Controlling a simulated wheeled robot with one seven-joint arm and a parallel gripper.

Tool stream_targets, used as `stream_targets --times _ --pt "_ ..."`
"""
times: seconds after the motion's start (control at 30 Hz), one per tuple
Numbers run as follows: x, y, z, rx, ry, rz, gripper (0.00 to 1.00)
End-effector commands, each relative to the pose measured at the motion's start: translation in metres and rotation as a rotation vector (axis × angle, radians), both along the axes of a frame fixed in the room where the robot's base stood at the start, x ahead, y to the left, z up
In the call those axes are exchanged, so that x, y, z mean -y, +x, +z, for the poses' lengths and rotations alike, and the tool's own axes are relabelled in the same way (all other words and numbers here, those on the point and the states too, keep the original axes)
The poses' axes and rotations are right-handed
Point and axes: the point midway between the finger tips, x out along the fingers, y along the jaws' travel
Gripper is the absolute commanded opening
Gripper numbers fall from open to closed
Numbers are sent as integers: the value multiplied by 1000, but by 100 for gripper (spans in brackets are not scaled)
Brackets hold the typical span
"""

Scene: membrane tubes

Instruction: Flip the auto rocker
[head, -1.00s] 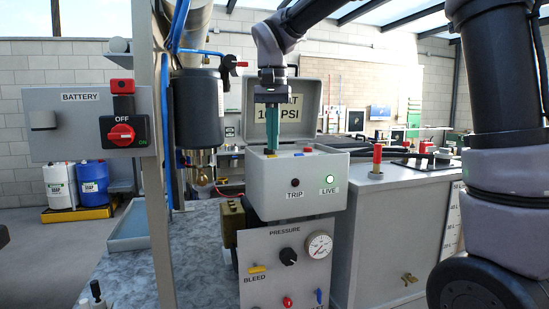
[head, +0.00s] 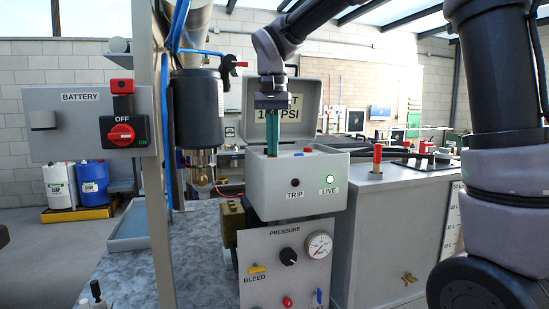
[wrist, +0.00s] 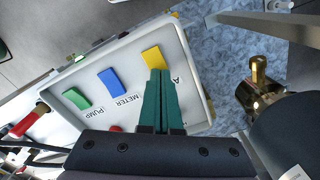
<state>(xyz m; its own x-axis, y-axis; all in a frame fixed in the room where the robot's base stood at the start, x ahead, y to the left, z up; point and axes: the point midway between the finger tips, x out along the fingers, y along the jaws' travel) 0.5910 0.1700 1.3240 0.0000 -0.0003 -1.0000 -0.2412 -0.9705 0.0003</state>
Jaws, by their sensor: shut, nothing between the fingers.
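My gripper (head: 271,152) is shut and empty, with its green fingers pointing down into the open grey box (head: 295,190). In the wrist view the fingertips (wrist: 160,75) are at the near edge of a yellow rocker (wrist: 152,57); I cannot tell whether they touch it. Its label starts with "A", and the fingers hide the rest. A blue rocker (wrist: 111,82) labelled METER and a green rocker (wrist: 76,98) labelled PUMP sit in the same row. In the head view the fingers hide the yellow rocker.
The box's raised lid (head: 305,103) stands behind the fingers. A black cylinder (head: 197,108) hangs left of the box, and a brass fitting (wrist: 259,90) shows in the wrist view. A red-topped post (head: 377,158) stands to the right. The BATTERY panel (head: 75,125) is at left.

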Motion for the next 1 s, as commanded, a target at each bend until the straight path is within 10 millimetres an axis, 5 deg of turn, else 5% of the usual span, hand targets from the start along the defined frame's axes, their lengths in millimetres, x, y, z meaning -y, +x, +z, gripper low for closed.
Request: stream_targets --times 0.33,1.0 --pt "0 0 1 0 0 0 0" --pt "0 0 55 1 0 0 0"
